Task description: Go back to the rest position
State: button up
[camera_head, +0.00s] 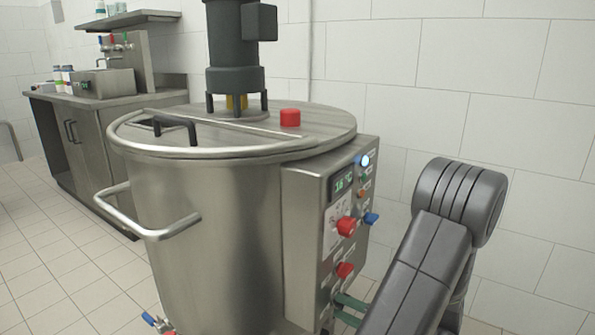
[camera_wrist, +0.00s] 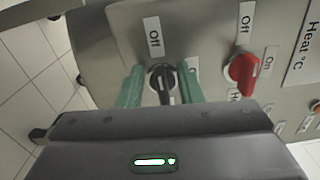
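My gripper (camera_wrist: 162,73) shows in the wrist view with its two green fingers apart. A black knob (camera_wrist: 162,84) on the steel control panel (camera_wrist: 203,28) sits between them, with a gap on each side. The gripper looks open around the knob; I cannot tell how deep the fingers reach. In the head view only the green fingers of my gripper (camera_head: 350,303) show, low by the panel of the steel kettle (camera_head: 215,235). The black knob is hidden there.
A red knob (camera_wrist: 243,72) sits right of my gripper, marked Off and On. The head view shows red knobs (camera_head: 346,226), a blue knob (camera_head: 371,218) and a display (camera_head: 343,183) on the panel. A tiled wall stands close behind; a steel counter (camera_head: 105,100) is at left.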

jog(key=m+p, duration=0.2)
jog(key=r+m+p, duration=0.1)
jog(key=m+p, duration=0.1)
jog(key=shift+r, duration=0.15)
jog(key=shift+w+d+m+p, duration=0.15)
jog(key=shift+m+p, duration=1.15)
jog(key=shift+m, duration=0.1)
jog(key=shift+f, duration=0.2)
